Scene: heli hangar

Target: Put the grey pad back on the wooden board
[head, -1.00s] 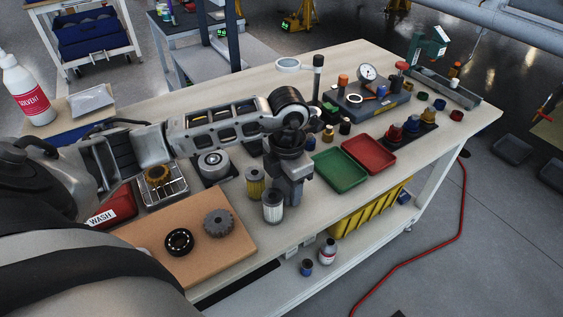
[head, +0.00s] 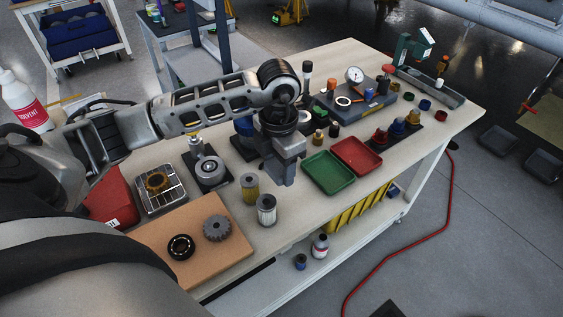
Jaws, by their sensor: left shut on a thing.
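The wooden board (head: 206,262) lies flat at the near left of the bench, with a black bearing ring (head: 181,247) and a grey toothed gear (head: 217,228) on it. My right gripper is not in view.
Two filters, one yellowish (head: 250,187) and one white (head: 266,211), stand between the board and my gripper. A green tray (head: 328,172) and a red tray (head: 357,155) lie to the right. A metal tray (head: 161,189) is behind the board. The board's front left is bare.

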